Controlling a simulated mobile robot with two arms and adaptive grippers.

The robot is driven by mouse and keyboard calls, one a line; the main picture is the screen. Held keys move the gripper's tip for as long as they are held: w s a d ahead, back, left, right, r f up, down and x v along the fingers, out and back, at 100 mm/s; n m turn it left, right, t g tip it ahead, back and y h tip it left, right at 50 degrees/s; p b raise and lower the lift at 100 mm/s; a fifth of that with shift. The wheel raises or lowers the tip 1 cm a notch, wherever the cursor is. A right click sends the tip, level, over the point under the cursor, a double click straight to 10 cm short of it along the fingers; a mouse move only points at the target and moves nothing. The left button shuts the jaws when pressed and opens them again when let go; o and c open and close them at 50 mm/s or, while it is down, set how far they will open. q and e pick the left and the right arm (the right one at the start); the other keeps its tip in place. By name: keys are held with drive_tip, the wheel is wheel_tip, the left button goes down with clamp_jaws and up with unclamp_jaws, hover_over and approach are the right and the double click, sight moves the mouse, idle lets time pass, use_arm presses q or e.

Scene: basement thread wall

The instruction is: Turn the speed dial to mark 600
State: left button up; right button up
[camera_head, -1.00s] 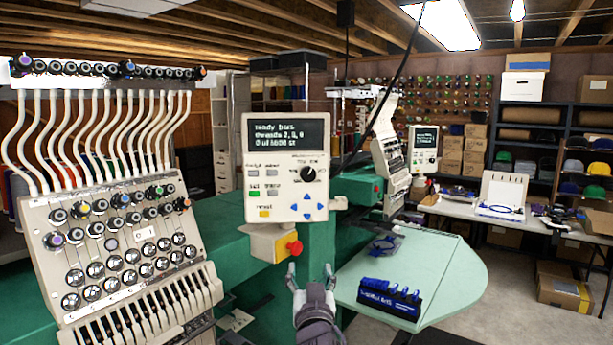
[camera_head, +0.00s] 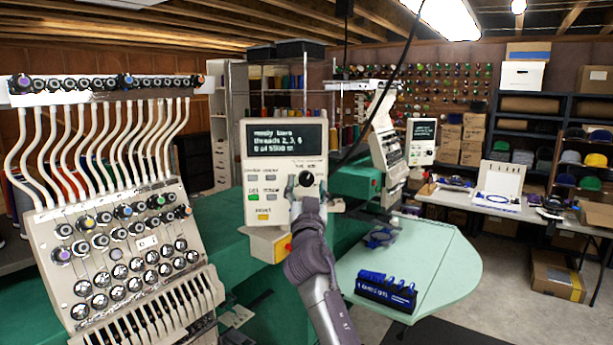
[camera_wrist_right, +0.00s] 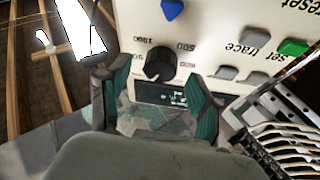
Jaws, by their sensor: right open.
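The control panel (camera_head: 262,178) is a beige box with a dark text screen and coloured buttons. Its black speed dial (camera_head: 306,179) sits below the screen's right side. My right gripper (camera_head: 306,188) is open, with its fingertips at either side of the dial. In the right wrist view the panel is upside down, and the dial (camera_wrist_right: 160,64) shows between and just beyond the fingertips of my gripper (camera_wrist_right: 150,82). I cannot tell whether they touch it. Printed scale numbers show by the dial; its exact setting is unclear. My left gripper is out of view.
A red stop button on a yellow box (camera_head: 268,243) is under the panel, partly hidden by my right arm. A thread-guide head (camera_head: 120,250) stands at left. A pale green table (camera_head: 440,260) with a blue rack (camera_head: 386,291) is at right.

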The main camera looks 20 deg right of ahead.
drive_tip(key=shift+x, duration=0.85)
drive_tip(key=shift+c, duration=0.2)
drive_tip(key=c, duration=1.1)
drive_tip(key=shift+n+p, duration=0.3)
drive_tip(key=shift+n, duration=0.1)
